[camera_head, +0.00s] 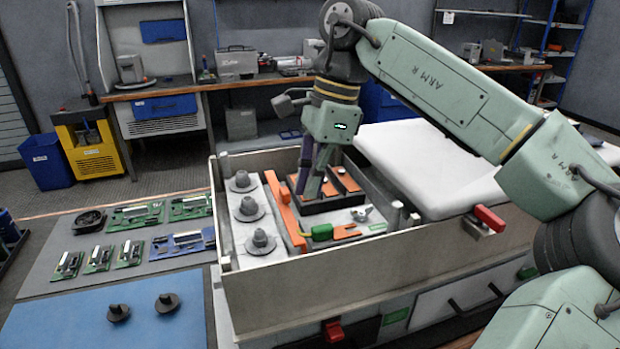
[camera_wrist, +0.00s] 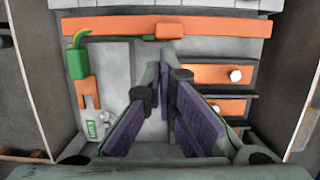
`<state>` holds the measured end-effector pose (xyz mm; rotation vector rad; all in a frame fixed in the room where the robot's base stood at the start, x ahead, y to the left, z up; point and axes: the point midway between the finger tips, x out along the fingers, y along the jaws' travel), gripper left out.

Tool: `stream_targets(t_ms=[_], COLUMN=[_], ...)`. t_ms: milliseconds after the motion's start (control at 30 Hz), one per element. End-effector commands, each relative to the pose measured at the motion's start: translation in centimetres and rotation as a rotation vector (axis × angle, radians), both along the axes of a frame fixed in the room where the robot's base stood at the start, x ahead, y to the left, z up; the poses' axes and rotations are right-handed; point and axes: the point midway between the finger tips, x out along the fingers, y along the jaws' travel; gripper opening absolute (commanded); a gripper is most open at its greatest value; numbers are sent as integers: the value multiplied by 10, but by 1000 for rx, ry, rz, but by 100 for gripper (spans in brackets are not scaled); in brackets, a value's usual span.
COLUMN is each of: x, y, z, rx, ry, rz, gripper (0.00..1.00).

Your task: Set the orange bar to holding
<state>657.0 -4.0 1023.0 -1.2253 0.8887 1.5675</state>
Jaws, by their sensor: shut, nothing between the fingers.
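The long orange bar (camera_head: 284,212) lies inside the open grey case, beside a row of dark round posts. In the wrist view the orange bar (camera_wrist: 120,26) runs across the top of the picture, with a small orange block (camera_wrist: 169,31) at its middle. A green connector (camera_head: 320,232) with a curved lead sits by one end of the bar; it also shows in the wrist view (camera_wrist: 77,64). My gripper (camera_head: 303,191) points down into the case, to the right of the bar in the head view. Its purple-padded fingers (camera_wrist: 165,78) are shut and empty, apart from the bar.
Dark-framed orange pieces (camera_wrist: 222,74) stand close to the fingers. A forked orange piece (camera_head: 346,232) and a wing-nut-like part (camera_head: 361,214) lie nearby. A white lid-like slab (camera_head: 425,165) is at right; a mat with circuit boards (camera_head: 125,250) is at left.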

Motion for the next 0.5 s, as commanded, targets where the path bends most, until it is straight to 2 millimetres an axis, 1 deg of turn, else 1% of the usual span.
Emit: stream_targets(t_ms=[367, 433, 500], x=[-1, -2, -5], y=[3, 7, 16], z=[0, 0, 0], rx=[1, 1, 1], ry=[0, 1, 0], rz=[0, 1, 4], gripper=[0, 0, 0])
